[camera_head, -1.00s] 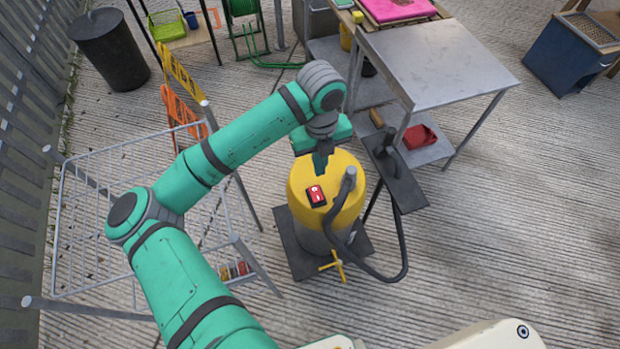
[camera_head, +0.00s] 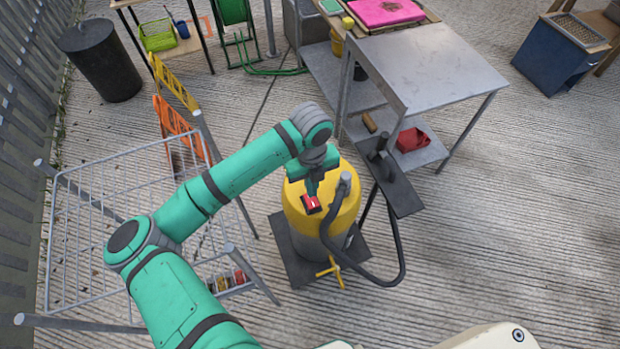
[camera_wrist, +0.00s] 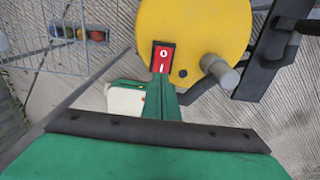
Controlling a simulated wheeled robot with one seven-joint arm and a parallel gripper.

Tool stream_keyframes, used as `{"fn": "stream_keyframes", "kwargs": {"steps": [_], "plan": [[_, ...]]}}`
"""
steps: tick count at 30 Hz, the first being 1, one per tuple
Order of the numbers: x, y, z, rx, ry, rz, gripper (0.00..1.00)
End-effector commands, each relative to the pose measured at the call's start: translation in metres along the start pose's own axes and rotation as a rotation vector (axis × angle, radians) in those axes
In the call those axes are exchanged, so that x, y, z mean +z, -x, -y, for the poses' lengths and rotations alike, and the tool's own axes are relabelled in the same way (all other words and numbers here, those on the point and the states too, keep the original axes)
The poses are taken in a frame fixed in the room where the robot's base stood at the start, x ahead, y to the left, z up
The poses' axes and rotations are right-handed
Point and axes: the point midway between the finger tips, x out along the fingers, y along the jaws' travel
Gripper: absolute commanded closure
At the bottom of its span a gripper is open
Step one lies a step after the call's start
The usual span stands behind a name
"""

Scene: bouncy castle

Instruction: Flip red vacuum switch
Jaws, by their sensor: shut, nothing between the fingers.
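The yellow vacuum (camera_head: 334,211) stands upright on a dark square base, with a grey hose coming from its top. Its red switch (camera_head: 311,203) sits on the yellow lid in a dark frame. In the wrist view the red switch (camera_wrist: 162,57) shows white marks. My gripper (camera_head: 312,190) is shut and empty, its tips pointing down right at the switch. In the wrist view the tips of my gripper (camera_wrist: 161,80) overlap the lower edge of the switch. I cannot tell whether they touch it.
The hose (camera_head: 398,240) loops to the vacuum's right. Open paving (camera_head: 510,220) lies further right.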

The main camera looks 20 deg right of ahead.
Motion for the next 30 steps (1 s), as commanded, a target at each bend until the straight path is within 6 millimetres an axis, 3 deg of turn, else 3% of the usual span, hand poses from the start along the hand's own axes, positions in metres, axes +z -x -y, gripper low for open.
{"fn": "stream_keyframes", "kwargs": {"steps": [6,12,26,30], "plan": [[0.0,-0.036,0.0,0.0,0.0,-0.001,1.0],[0.002,-0.055,-0.004,-0.001,0.009,0.0,1.0],[0.001,-0.059,-0.002,-0.001,0.004,0.001,1.0],[0.002,-0.061,-0.01,-0.001,0.019,0.02,1.0]]}}
